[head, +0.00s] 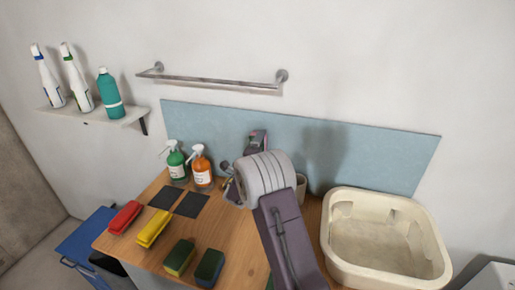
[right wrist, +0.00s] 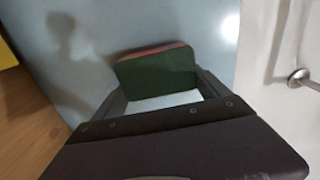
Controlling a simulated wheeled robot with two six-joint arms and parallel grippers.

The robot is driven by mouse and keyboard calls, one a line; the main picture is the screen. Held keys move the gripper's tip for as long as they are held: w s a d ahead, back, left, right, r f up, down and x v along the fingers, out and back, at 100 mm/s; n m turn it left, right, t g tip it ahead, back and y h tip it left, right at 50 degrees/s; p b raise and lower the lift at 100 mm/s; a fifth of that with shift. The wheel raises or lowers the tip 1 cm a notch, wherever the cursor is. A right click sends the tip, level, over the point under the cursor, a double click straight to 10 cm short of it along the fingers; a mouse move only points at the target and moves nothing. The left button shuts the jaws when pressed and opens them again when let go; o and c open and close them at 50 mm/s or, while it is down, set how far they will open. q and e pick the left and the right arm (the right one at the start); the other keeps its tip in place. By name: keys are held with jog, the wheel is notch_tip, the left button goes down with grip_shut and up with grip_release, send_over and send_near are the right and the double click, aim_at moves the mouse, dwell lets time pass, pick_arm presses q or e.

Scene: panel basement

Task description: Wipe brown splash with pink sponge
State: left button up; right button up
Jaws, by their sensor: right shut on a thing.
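My right gripper (head: 257,143) is in front of the light blue wall panel (head: 385,152), over the back of the wooden worktop. It is shut on the pink sponge, which shows in the right wrist view (right wrist: 157,76) between the two fingers, with a dark green face and a thin pink edge. The panel fills the background there; I cannot tell whether the sponge touches it. No brown splash is visible on the parts of the panel I see; my right arm hides some of it. My left gripper is not in view.
On the worktop (head: 232,232) are a green spray bottle (head: 176,162), an orange one (head: 202,168), dark squares, red (head: 125,217) and yellow brushes (head: 152,229), and two green-topped sponges (head: 180,257). A cream basin (head: 385,265) stands right. A metal rail (head: 215,80) is above the panel.

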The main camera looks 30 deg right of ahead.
aim_at(275, 144)
jog(key=shift+s+d+f+b, duration=0.1)
jog(key=shift+s+d+b, duration=0.15)
jog(key=shift+s+d, duration=0.5)
jog(key=shift+s+d+b, duration=0.25)
jog(key=shift+s+d, duration=0.3)
jog(key=shift+s, duration=0.3)
jog(key=shift+a, duration=0.1)
jog(key=shift+s+a, duration=0.15)
jog(key=shift+a, duration=0.1)
jog(key=shift+v, duration=2.65)
jog(key=v, duration=0.3)
